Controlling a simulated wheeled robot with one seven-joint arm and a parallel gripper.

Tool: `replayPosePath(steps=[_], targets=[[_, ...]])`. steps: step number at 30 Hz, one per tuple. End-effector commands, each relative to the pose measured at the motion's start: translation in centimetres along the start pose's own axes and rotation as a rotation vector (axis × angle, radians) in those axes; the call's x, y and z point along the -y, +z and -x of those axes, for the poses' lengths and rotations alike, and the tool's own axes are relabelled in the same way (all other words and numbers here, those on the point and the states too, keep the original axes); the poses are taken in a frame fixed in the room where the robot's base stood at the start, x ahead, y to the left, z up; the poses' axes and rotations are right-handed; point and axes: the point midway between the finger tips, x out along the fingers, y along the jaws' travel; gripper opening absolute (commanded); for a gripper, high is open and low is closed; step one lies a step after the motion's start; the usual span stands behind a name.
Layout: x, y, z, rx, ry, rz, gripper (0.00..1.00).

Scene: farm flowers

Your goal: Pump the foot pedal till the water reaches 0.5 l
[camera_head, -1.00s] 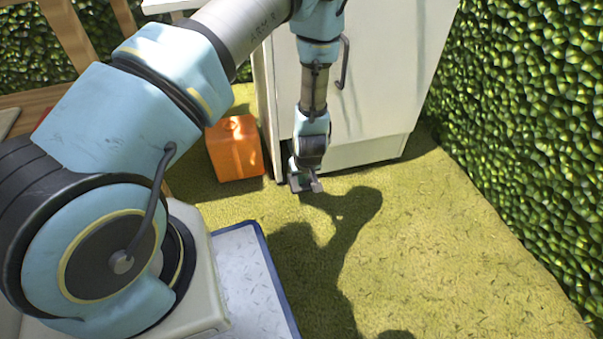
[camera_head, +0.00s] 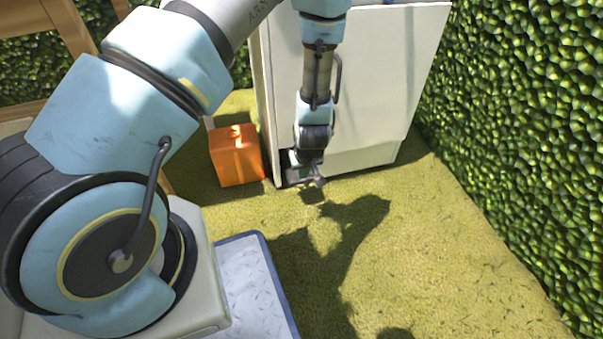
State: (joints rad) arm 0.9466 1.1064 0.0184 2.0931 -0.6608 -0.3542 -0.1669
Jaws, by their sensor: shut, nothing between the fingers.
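My gripper (camera_head: 312,181) is low in front of the white cabinet (camera_head: 362,95), close above the grass, at the cabinet's lower left corner. Its fingers are small in the picture; it is shut and holds nothing. A small dark and grey part (camera_head: 290,172) shows at the cabinet's foot just left of the gripper, and may be the foot pedal. My wrist partly hides it, and I cannot tell whether the gripper touches it. The water and any level mark are not in view.
An orange box (camera_head: 236,155) stands on the grass left of the cabinet. A green hedge (camera_head: 530,130) closes off the right side. Open grass (camera_head: 440,240) lies in front of the cabinet, with my arm's shadow on it. Wooden furniture (camera_head: 73,25) is at the upper left.

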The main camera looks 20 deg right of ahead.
Motion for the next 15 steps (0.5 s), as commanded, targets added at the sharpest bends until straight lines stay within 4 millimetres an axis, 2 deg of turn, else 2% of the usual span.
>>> replayPosePath(steps=[1,6,15], targets=[[0.0,0.1,1.2,0.0,0.0,-0.002,0.0],[0.0,0.4,2.7,0.0,0.0,-0.001,0.0],[0.0,0.5,3.1,-0.001,0.0,0.0,0.0]])
